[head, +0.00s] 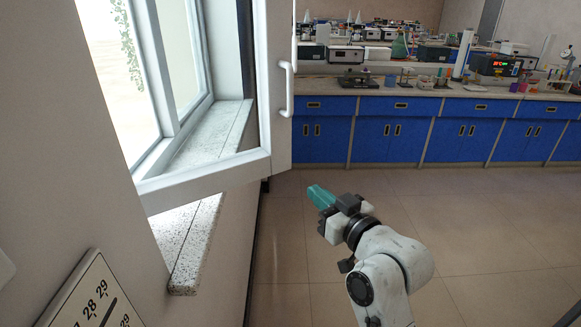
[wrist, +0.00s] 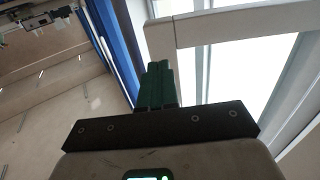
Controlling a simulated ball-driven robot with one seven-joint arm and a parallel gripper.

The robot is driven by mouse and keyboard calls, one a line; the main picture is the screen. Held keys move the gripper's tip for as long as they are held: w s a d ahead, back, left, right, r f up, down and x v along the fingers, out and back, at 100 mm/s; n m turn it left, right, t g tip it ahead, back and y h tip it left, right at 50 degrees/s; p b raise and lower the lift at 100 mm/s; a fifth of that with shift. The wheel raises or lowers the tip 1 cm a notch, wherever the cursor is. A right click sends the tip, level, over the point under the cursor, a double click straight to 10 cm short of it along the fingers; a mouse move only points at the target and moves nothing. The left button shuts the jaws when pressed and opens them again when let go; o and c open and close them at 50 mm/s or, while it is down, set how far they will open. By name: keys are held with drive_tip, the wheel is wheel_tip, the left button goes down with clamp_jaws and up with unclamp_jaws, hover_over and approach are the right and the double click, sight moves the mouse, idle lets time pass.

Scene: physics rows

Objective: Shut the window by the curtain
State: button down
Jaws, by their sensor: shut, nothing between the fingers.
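The white-framed window (head: 207,179) is on the left in the head view. Its sash stands open, swung into the room, with a white upright handle (head: 287,90) on its free edge. My gripper (head: 318,195) has teal fingers, shut and empty. In the head view it is right of and below the sash's lower corner, with a gap in the picture. In the wrist view the shut fingers (wrist: 158,85) point toward the pale sash frame (wrist: 160,45); I cannot tell whether they touch. I cannot make out a curtain for certain.
A speckled stone sill (head: 190,240) juts out below the window. A board with numbers (head: 95,300) is at the lower left. Blue cabinets (head: 400,138) under a cluttered lab bench line the back. The tiled floor (head: 480,220) at the right is clear.

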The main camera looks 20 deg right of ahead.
sight(282, 165)
drive_tip(key=p+x, duration=0.1)
drive_tip(key=x, duration=1)
drive_tip(key=shift+w, duration=0.3)
